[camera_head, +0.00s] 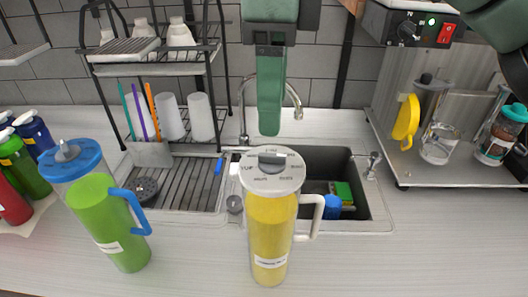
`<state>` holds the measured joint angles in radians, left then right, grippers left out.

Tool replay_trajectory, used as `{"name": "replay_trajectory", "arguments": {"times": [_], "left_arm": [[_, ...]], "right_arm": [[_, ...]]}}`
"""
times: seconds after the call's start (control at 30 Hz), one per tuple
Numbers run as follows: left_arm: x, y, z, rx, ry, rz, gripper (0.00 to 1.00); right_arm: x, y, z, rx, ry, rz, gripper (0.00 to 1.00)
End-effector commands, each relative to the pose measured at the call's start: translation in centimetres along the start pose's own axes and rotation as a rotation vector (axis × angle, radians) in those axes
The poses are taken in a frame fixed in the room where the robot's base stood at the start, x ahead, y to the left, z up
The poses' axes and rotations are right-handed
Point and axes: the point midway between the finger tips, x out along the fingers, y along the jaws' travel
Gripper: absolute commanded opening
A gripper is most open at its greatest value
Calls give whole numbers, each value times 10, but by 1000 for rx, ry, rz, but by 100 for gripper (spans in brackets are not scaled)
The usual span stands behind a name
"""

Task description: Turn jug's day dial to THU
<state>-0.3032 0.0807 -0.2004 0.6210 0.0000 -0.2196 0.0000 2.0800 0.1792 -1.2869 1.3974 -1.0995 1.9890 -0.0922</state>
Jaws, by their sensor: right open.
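A yellow jug (270,232) stands upright on the counter in the middle, with a white lid and a white handle on its right. A grey dial knob (272,160) sits on the lid, with small dark day letters around it; I cannot read which day it points to. My right gripper (270,128) is open and empty, pointing down just behind and above the dial in the picture, apart from it. Its fingers line up, so the gap between them is hidden. A green jug (108,218) with a blue lid and handle stands at the left. My left gripper is out of view.
Behind the yellow jug is a sink (345,200) with a faucet (296,100). A dish rack (150,65) with cups stands at the back left. Bottles (28,160) crowd the left edge. A machine (415,25) and a shelf with containers stand at the right. The front right counter is clear.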

Motion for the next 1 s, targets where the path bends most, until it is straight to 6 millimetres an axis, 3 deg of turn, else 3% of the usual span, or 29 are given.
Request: {"name": "replay_trajectory", "arguments": {"times": [0.1, 0.27, 0.6, 1.0], "left_arm": [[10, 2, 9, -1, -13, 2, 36], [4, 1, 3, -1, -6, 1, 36], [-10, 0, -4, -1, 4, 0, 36], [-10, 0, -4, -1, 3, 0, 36]], "right_arm": [[13, 0, 0, 1, 1, 0, 60], [28, 0, -1, -1, 2, 3, 60], [77, 0, 0, 1, 1, 2, 60], [87, 0, 0, 1, 0, 1, 57]]}}
